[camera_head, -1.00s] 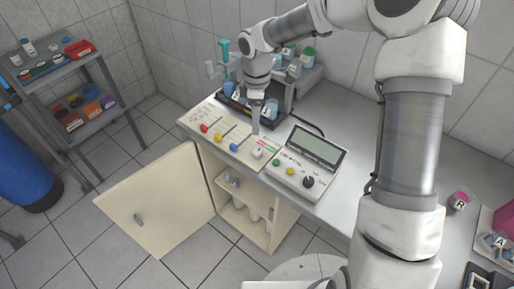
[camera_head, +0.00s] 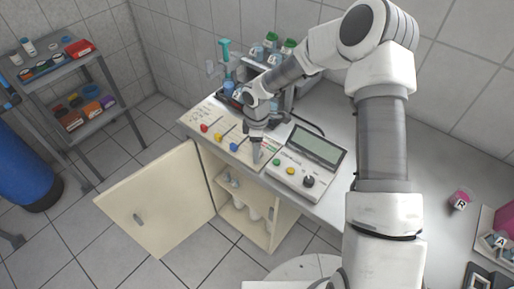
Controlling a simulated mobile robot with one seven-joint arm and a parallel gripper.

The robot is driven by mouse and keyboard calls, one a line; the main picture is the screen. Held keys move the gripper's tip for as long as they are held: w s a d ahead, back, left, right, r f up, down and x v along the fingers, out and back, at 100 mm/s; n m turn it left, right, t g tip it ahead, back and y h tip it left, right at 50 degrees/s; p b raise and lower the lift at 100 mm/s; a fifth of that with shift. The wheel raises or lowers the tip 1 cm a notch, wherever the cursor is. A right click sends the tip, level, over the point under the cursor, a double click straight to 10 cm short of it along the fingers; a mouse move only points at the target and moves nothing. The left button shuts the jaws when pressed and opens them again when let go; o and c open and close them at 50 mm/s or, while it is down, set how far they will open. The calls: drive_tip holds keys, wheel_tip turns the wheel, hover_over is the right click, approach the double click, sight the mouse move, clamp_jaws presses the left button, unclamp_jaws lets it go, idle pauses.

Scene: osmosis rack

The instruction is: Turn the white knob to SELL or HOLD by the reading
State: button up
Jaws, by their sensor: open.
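The cream control panel (camera_head: 215,112) lies on the counter, with a red knob (camera_head: 204,128), a yellow knob (camera_head: 218,138) and a blue knob (camera_head: 234,147) along its front. My gripper (camera_head: 257,156) points down at the panel's right front corner, over the white knob's place. It is open and hides most or all of the white knob; I cannot tell whether the fingers touch it. A meter (camera_head: 306,164) with a grey-green display (camera_head: 316,145) stands right of the panel. Its reading and the panel's printed labels are too small to read.
The cabinet door (camera_head: 160,200) below the counter hangs open. A dark tray with bottles and a green-capped bottle (camera_head: 289,45) stand behind the panel. A pink cup (camera_head: 461,199) is at the far right. A shelf rack (camera_head: 62,85) stands left.

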clamp_jaws()
drive_tip(key=shift+m+b, duration=0.35)
drive_tip(key=shift+m, duration=0.05)
drive_tip(key=m+b, duration=0.2)
drive_tip(key=m, duration=0.1)
drive_tip(key=shift+w+f+m, duration=0.1)
drive_tip(key=shift+m, duration=0.2)
drive_tip(key=shift+m+b, duration=1.4)
drive_tip(key=shift+m, duration=0.9)
unclamp_jaws()
